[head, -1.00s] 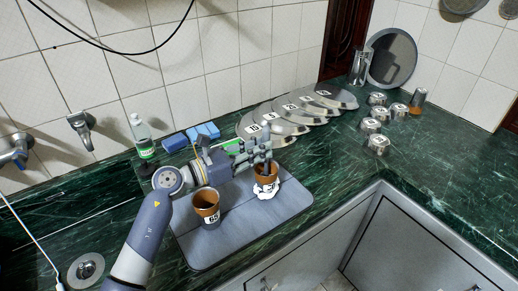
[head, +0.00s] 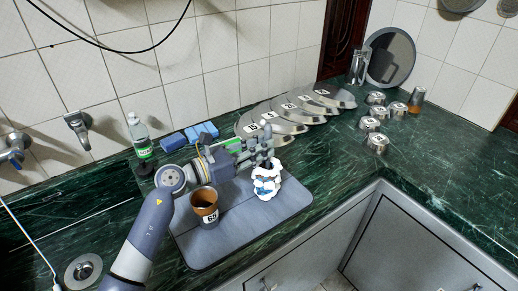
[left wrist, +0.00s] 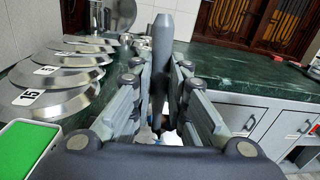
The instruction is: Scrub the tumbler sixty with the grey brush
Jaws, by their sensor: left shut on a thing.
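My left gripper (head: 262,150) is shut on the grey brush (left wrist: 162,50), whose handle stands upright between the fingers in the left wrist view. The gripper is right above a tumbler (head: 267,183) on the right part of the grey mat (head: 235,232). White foam with blue patches covers most of this tumbler and hides its label. The brush's lower end is hidden in or behind the foam. A second brown tumbler (head: 204,203), with a label that seems to read 65 or 69, stands upright to the left, without foam. My right gripper is not in view.
A bottle (head: 139,136) and blue sponges (head: 190,136) stand along the wall. Overlapping metal lids (head: 275,122) lie behind the gripper. Several small metal cups (head: 376,142) are at the right. The counter right of the mat is clear.

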